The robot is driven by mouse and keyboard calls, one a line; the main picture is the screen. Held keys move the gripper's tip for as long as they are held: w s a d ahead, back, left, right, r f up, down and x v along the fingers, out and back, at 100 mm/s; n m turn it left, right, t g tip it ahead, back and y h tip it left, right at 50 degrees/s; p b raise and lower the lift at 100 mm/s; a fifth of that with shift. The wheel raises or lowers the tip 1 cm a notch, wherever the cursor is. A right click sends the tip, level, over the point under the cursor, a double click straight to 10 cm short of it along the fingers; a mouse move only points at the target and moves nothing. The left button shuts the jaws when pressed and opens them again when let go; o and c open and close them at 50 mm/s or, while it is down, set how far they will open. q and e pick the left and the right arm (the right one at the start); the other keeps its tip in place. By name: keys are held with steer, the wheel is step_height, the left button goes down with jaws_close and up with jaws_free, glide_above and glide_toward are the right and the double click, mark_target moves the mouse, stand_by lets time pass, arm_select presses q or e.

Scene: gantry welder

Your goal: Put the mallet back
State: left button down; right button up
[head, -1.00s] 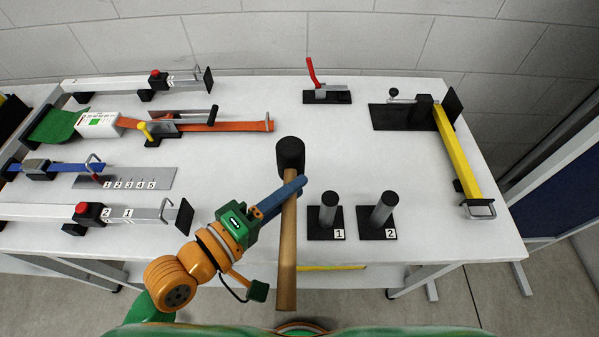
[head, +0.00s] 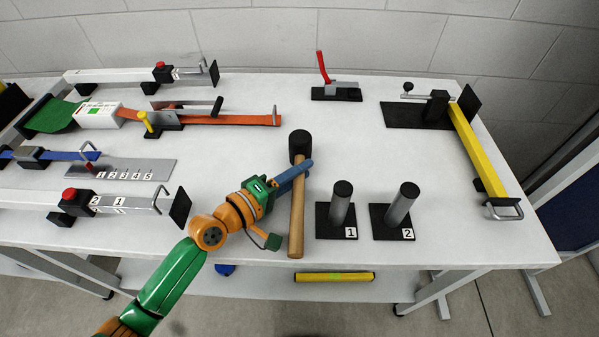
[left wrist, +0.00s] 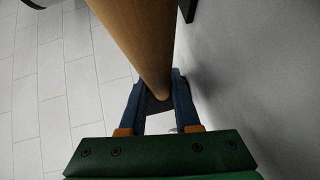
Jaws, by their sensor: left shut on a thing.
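The mallet has a black head (head: 300,147) and a long wooden handle (head: 297,225). In the head view its head points to the back of the table and its handle runs toward the front edge. My left gripper (head: 299,172) is shut on the handle just below the head. In the left wrist view the wooden handle (left wrist: 143,45) passes between the blue fingers (left wrist: 158,92). The mallet appears held over the table's front part, left of the posts; its exact height is unclear. My right gripper is out of view.
Two upright posts on black bases, marked 1 (head: 342,205) and 2 (head: 401,206), stand right of the mallet. A red-handled clamp (head: 335,90) stands at the back. A yellow bar (head: 472,143) lies at right. A yellow roll (head: 334,277) lies on the lower shelf.

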arm_select(q)
steer(key=c, duration=0.6)
jaws_free()
steer(key=shift+r, duration=0.15)
steer(key=v, duration=0.3)
steer(key=b+v, duration=0.1)
steer(key=v, duration=0.3)
steer(key=b+v, duration=0.1)
steer(key=v, duration=0.3)
steer(key=shift+s+a+f, duration=0.1)
steer(key=shift+s+f, duration=0.05)
steer(key=shift+f, duration=0.1)
steer(key=shift+s+a+r, duration=0.2)
steer(key=shift+s+r, duration=0.1)
